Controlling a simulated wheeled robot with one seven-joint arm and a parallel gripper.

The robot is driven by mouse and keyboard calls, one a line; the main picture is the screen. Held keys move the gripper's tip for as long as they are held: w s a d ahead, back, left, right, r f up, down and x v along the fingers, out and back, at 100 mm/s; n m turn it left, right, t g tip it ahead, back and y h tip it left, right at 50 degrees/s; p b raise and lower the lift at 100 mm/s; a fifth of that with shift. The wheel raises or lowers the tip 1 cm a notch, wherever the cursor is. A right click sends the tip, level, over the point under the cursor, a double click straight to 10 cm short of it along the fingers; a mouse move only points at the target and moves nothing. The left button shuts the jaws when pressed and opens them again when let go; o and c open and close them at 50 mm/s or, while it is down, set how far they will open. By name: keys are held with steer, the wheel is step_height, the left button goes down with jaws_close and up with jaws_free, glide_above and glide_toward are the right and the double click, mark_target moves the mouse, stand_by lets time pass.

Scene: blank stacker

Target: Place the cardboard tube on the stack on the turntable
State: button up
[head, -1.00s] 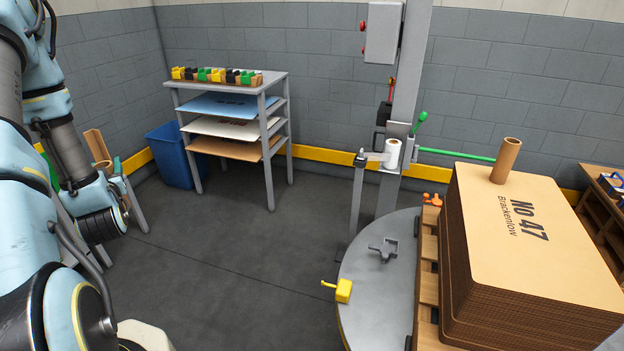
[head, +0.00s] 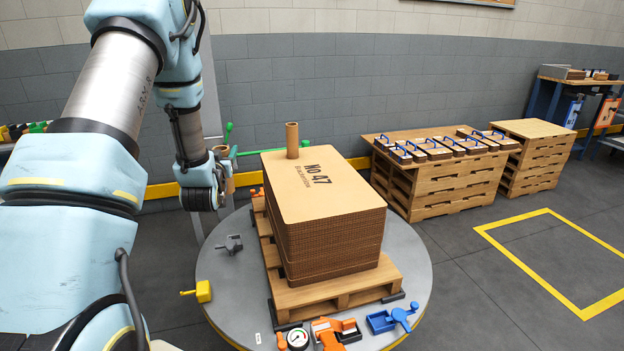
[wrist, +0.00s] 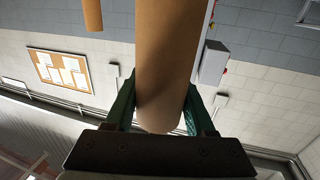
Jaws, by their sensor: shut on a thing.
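My gripper (head: 222,170) is left of the stack in the head view, partly hidden by my own wrist. In the wrist view its green fingers (wrist: 160,110) are shut on a cardboard tube (wrist: 168,55). Only small brown parts of this held tube (head: 230,185) show in the head view. The stack of cardboard sheets (head: 325,187), marked No 47, lies on a wooden pallet on the grey round turntable (head: 222,280). Another cardboard tube (head: 292,142) stands upright on the stack's far left corner. A brown tube end (wrist: 92,14) also shows at the top of the wrist view.
A yellow tool (head: 202,291) and a grey fitting (head: 231,244) lie on the turntable's left. Orange and blue clamps (head: 395,318) with a gauge sit at its front. A green bar (head: 254,153) is behind the stack. Pallets with blue-handled items (head: 445,147) stand back right.

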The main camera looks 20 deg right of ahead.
steer(key=s+d+r+m+g+h, duration=0.1)
steer(key=s+d+r+m+h, duration=0.15)
steer(key=d, duration=0.65)
steer(key=s+d+r+m+g+h+b, duration=0.15)
steer(key=s+d, duration=0.25)
steer(key=d, duration=0.5)
steer(key=s+d+r+m+g+h, duration=0.1)
steer(key=s+d+r+g+h, duration=0.15)
steer(key=d, duration=0.75)
step_height(320, 180, down, 9)
steer(key=p, duration=0.2)
steer(key=shift+s+d+f, duration=0.15)
steer(key=shift+s+d, duration=0.1)
steer(key=shift+s, duration=0.2)
steer(key=shift+f, duration=0.1)
steer(key=shift+f, duration=0.1)
steer(key=o, duration=1.3)
